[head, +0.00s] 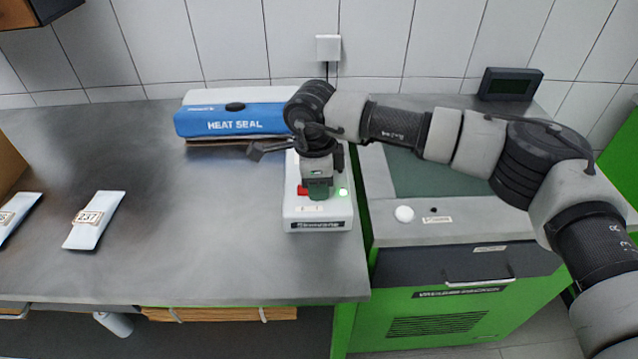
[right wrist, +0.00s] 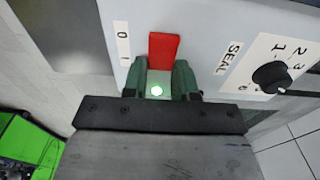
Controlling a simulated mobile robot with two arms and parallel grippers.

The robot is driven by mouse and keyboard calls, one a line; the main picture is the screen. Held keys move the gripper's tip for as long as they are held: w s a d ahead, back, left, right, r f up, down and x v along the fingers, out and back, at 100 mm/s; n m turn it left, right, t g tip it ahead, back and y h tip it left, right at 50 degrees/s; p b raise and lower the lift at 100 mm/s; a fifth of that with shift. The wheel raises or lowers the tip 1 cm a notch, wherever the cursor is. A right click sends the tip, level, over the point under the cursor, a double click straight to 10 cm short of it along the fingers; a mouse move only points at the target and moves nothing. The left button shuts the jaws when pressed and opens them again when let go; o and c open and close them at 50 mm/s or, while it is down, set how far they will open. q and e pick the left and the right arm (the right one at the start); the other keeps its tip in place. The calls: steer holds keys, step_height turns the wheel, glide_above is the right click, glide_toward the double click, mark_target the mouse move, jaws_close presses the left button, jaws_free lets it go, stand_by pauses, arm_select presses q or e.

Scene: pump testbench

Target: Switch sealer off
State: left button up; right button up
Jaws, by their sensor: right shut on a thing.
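The heat sealer has a long blue arm (head: 225,124) marked "HEAT SEAL" and a white body (head: 320,212) near the right end of the steel bench. Its red switch (right wrist: 164,48) stands beside a 0/1 label, and part of it shows in the head view (head: 303,190). A green lamp (right wrist: 157,91) glows, also visible in the head view (head: 343,191). My right gripper (head: 318,192) reaches down over the body. In the right wrist view its fingers (right wrist: 160,74) are shut on the switch, flanking its lower end. Which way the switch is tipped is unclear. My left gripper is out of view.
A black dial (right wrist: 270,76) marked "SEAL" sits beside the switch. Labelled pouches (head: 95,220) lie on the left of the bench (head: 180,260). A green machine (head: 440,310) with a white button (head: 404,214) stands to the right. The bench's middle is clear.

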steer(key=h, duration=0.1)
steer(key=h+b, duration=0.1)
steer(key=shift+a+h, duration=0.3)
steer(key=shift+a, duration=0.05)
steer(key=shift+a+r+h+b, duration=0.1)
steer(key=shift+r+h+b, duration=0.15)
steer(key=shift+h, duration=0.65)
steer(key=o, duration=0.9)
steer(key=v, duration=1)
steer(key=shift+a+r+b, duration=0.15)
steer(key=shift+r+b, duration=0.15)
steer(key=shift+r, duration=0.05)
